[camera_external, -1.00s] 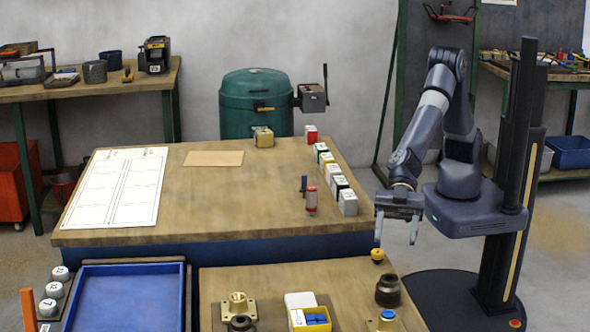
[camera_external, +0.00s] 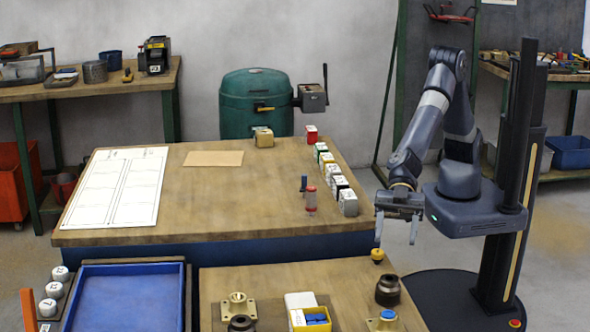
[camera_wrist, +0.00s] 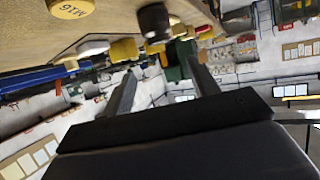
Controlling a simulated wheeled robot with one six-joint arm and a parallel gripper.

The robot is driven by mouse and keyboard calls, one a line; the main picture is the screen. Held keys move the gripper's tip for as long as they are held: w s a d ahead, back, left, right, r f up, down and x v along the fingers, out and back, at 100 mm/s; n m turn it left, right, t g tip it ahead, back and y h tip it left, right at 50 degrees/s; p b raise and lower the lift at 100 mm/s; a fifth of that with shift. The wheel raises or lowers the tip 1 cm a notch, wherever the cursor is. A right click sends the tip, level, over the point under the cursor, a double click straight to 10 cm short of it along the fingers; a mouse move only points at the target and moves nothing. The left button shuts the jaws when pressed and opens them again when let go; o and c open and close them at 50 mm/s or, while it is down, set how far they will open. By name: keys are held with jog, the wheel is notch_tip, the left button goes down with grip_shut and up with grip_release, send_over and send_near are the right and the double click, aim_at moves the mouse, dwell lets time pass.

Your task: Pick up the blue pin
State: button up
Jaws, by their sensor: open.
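A small dark blue upright piece (camera_external: 304,184), which looks like the blue pin, stands on the large wooden table beside a red cylinder (camera_external: 311,199). Blue pieces (camera_external: 316,319) also lie in a yellow bin on the front bench, and a blue-topped part (camera_external: 388,314) sits to its right; I cannot tell if either is a pin. My gripper (camera_external: 396,238) is open and empty, fingers pointing down, right of the large table and apart from all of these. In the wrist view my two fingers (camera_wrist: 162,72) are spread with nothing between them.
A row of small coloured blocks (camera_external: 338,186) lines the large table's right side. On the front bench are a yellow knob (camera_external: 377,254) close to my left finger, a dark round part (camera_external: 388,290) and a brass fitting (camera_external: 238,306). A blue tray (camera_external: 128,300) is at front left.

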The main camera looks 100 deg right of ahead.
jog(key=c, duration=0.3)
jog(key=shift+c, duration=0.2)
